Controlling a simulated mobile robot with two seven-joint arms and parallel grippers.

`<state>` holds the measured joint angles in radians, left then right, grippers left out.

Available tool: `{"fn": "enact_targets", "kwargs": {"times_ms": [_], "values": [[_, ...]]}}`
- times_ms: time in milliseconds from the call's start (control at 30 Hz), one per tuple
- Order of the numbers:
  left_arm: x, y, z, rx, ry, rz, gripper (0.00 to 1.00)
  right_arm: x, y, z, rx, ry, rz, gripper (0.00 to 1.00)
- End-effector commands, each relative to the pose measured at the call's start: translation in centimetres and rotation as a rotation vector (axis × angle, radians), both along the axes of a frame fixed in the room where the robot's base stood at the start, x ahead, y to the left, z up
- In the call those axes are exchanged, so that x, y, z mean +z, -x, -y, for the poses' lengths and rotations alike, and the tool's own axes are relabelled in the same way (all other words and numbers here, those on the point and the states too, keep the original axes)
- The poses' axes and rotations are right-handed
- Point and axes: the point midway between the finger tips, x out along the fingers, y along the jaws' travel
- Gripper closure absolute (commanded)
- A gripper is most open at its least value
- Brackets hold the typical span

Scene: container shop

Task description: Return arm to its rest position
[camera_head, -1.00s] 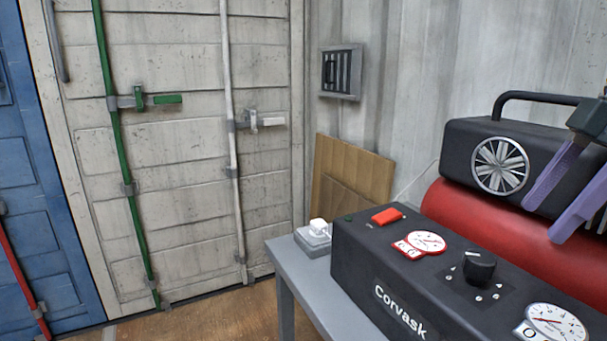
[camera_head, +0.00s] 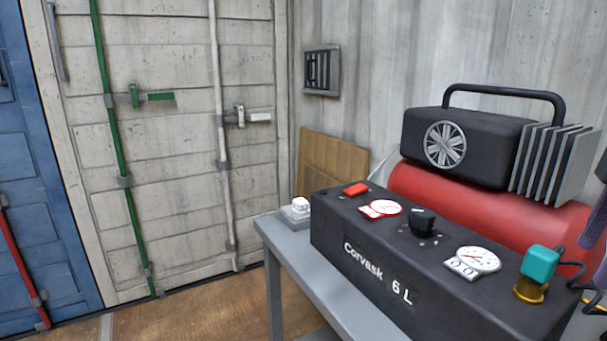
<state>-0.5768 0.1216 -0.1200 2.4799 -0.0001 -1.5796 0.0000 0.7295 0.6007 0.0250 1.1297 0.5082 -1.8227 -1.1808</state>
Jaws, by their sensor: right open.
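My right gripper (camera_head: 596,226) shows only in part at the right edge of the head view. A purple finger points down beside the compressor's right end, and the rest of the hand is cut off by the frame. It is open, with nothing seen between its fingers. The black compressor (camera_head: 375,262), marked "Corvask 6 L", stands on a grey table, with a red tank (camera_head: 420,186) and a finned motor housing behind its panel. The gripper is to the right of the tank; whether it touches anything cannot be told. My left gripper is not in view.
The grey table (camera_head: 290,262) carries the compressor and a small grey box with a white top (camera_head: 299,205). A teal knob (camera_head: 540,262) with a brass base is at the compressor's right end. Wooden boards (camera_head: 332,165) lean by the wall. Floor left of the table is clear.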

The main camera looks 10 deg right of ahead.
Motion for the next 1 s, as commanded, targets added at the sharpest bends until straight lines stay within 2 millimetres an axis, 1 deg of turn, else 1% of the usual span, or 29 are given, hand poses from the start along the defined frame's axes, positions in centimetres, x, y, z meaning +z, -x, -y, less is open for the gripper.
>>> {"fn": "enact_targets", "kwargs": {"times_ms": [33, 167, 233, 267, 300, 367, 400, 500, 567, 667, 800, 900, 1000], "values": [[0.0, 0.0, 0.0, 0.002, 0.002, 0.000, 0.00, -1.1, 0.8, 0.2, -0.024, 0.043, -0.012, 0.19], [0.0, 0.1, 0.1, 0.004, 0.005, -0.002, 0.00, -3.8, 3.0, 0.4, -0.101, 0.164, -0.018, 0.19], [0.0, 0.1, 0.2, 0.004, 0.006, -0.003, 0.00, -5.3, 4.8, 0.1, -0.144, 0.235, -0.007, 0.19], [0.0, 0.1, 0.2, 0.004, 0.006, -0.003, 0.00, -6.0, 5.6, -0.2, -0.163, 0.264, 0.005, 0.19], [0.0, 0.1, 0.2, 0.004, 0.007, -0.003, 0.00, -6.8, 6.8, -0.7, -0.186, 0.298, 0.022, 0.19], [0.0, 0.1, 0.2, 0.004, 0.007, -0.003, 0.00, -7.7, 8.7, -1.7, -0.218, 0.335, 0.058, 0.19], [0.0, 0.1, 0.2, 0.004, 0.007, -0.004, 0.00, -8.2, 9.8, -2.6, -0.237, 0.349, 0.083, 0.19], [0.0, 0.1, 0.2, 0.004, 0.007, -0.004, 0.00, -8.7, 12.5, -4.6, -0.278, 0.352, 0.144, 0.19], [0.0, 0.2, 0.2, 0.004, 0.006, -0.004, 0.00, -8.8, 13.9, -5.9, -0.301, 0.340, 0.174, 0.19], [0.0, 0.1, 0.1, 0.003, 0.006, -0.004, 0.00, -8.6, 16.0, -7.8, -0.336, 0.310, 0.217, 0.19], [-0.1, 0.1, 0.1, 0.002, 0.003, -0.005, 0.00, -7.8, 18.8, -10.3, -0.389, 0.247, 0.262, 0.19], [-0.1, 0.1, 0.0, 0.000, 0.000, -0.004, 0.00, -7.2, 20.4, -12.1, -0.439, 0.191, 0.283, 0.19], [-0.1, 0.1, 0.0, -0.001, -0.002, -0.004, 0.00, -7.9, 20.5, -14.2, -0.516, 0.109, 0.256, 0.19]]}}
